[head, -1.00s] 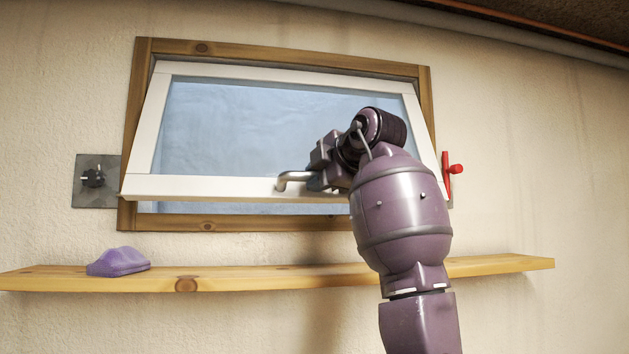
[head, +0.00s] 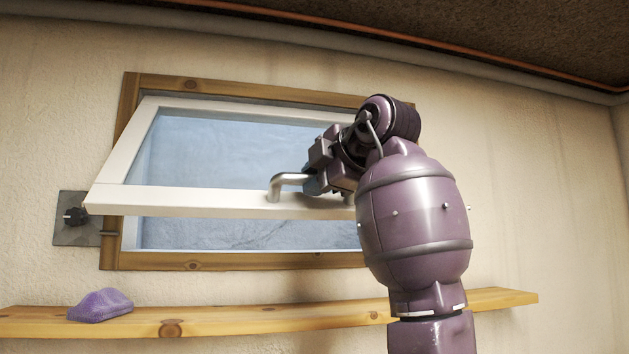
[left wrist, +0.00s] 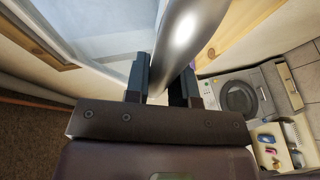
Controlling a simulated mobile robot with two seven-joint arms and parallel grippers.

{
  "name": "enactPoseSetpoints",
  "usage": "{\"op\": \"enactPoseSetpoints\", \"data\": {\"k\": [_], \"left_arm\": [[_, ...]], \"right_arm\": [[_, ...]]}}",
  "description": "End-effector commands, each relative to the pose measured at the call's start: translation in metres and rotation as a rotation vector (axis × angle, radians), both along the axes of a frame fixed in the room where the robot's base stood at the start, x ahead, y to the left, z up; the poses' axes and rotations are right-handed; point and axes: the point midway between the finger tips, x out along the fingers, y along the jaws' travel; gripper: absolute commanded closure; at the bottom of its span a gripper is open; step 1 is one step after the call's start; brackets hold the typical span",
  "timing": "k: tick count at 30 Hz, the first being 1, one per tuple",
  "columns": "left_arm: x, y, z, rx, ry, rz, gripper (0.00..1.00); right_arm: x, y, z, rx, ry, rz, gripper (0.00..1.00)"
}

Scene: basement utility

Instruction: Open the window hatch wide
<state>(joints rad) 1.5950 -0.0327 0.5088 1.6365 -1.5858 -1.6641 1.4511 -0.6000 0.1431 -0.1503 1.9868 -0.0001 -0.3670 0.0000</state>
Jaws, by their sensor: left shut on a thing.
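The white-framed window hatch (head: 190,203) is hinged along its top and tilted out from its wooden frame (head: 190,263), with a clear gap at the bottom. A curved metal handle (head: 290,180) sits on its bottom rail. My left gripper (head: 312,180) is shut on the handle. In the left wrist view the handle (left wrist: 190,35) passes between the fingers of the gripper (left wrist: 165,82). My left arm hides the lower right part of the hatch. My right gripper is not in view.
A wooden shelf (head: 250,321) runs along the wall below the window, with a purple cloth-like lump (head: 100,305) at its left. A dark knob on a plate (head: 73,216) is left of the frame. The left wrist view shows a front-loading machine (left wrist: 238,97) below.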

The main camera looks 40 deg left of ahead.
Motion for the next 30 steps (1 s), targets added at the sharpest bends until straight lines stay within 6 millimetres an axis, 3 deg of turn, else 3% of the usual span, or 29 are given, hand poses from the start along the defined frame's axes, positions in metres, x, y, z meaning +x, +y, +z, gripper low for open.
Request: {"op": "enactPoseSetpoints", "data": {"k": [3,4,9,20,30], "left_arm": [[0.000,0.000,0.004,0.010,-0.005,-0.003,1.00],[0.000,0.000,0.004,0.010,-0.005,-0.003,0.75],[0.000,0.000,0.003,0.007,-0.004,-0.002,0.52],[-0.001,-0.005,0.003,0.004,-0.003,-0.002,0.52],[-0.016,-0.055,0.019,0.007,-0.003,-0.004,0.52]], "right_arm": [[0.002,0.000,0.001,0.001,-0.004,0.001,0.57],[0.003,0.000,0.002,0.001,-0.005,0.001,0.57],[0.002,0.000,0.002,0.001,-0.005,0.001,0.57],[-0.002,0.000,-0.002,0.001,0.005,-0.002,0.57],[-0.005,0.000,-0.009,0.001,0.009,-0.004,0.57]]}}
